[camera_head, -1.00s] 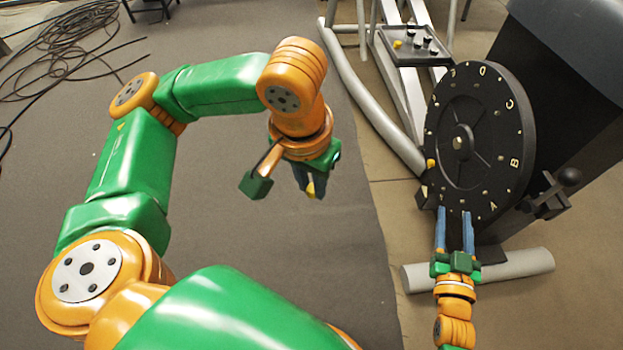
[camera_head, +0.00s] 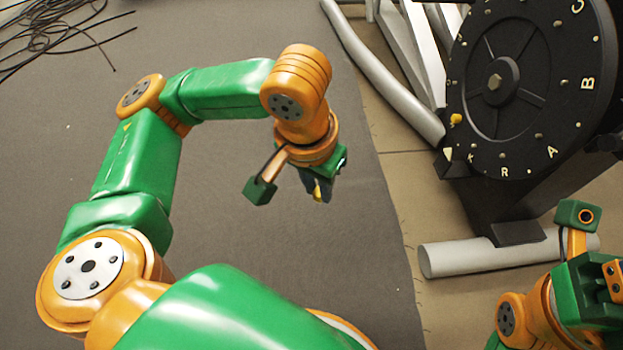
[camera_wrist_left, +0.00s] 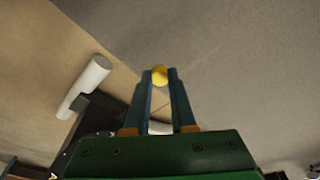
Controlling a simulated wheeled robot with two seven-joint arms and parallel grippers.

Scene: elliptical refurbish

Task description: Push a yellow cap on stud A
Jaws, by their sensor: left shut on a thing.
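My left gripper (camera_head: 318,192) points down over the grey mat, left of the disc and well apart from it. It is shut on a yellow cap (camera_wrist_left: 160,75), held at the fingertips in the left wrist view. The black lettered disc (camera_head: 480,110) stands at the right of the head view. A small stud (camera_head: 540,136) shows bare beside the letter A (camera_head: 552,152) at its lower right. Another yellow cap (camera_head: 456,118) sits at the disc's left edge. My right gripper (camera_head: 590,290) shows only in part at the lower right; its fingers are not visible.
A grey foot tube (camera_head: 480,256) lies on the floor below the disc. A long grey tube (camera_head: 385,75) runs to the disc's left. Coiled black cable (camera_head: 50,30) lies at the far left. The mat (camera_head: 230,190) between is clear.

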